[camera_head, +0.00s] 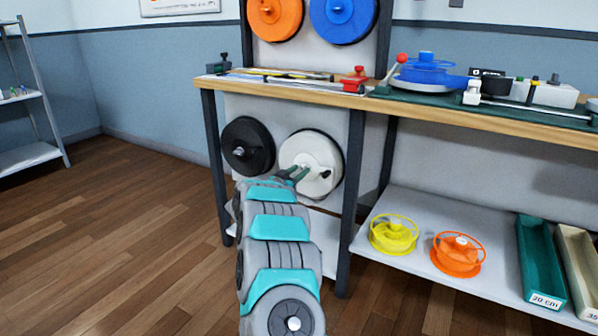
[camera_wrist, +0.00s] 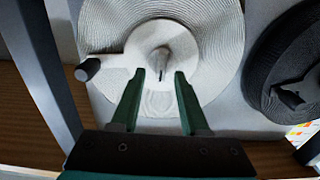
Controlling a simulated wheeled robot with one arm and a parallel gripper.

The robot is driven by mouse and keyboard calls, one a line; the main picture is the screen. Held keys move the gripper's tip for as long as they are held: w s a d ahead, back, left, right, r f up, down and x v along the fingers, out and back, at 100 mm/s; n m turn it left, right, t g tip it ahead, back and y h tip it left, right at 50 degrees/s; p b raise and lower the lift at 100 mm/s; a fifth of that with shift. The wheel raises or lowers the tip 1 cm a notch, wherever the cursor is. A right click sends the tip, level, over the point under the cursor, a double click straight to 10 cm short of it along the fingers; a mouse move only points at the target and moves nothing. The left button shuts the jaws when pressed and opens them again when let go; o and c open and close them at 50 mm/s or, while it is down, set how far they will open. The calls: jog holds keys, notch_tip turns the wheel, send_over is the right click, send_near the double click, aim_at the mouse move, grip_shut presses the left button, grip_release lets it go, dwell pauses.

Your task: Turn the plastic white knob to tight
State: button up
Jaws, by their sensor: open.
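The white reel (camera_head: 318,148) hangs on the panel below the bench, beside the black reel. It fills the upper middle of the wrist view (camera_wrist: 215,40). A small pale knob (camera_wrist: 161,62) with a dark slot or mark stands at its hub. A white crank arm with a dark handle (camera_wrist: 88,68) reaches left from the hub in the wrist view. My gripper (camera_wrist: 160,74) is open, with its green fingers pointing at the reel, one tip on each side of the knob's lower end. Contact cannot be told. In the head view my gripper (camera_head: 293,174) overlaps the reel's lower left.
The black reel (camera_head: 247,146) hangs close beside the white one. Dark table legs (camera_head: 352,180) stand near my arm. The bench top (camera_head: 300,91) with tools lies above. A lower shelf (camera_head: 400,265) holds yellow and orange spools and trays. Floor at left is clear.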

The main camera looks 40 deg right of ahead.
jog(key=shift+w+d, duration=0.15)
jog(key=shift+d, duration=0.15)
grip_shut()
dwell(0.5)
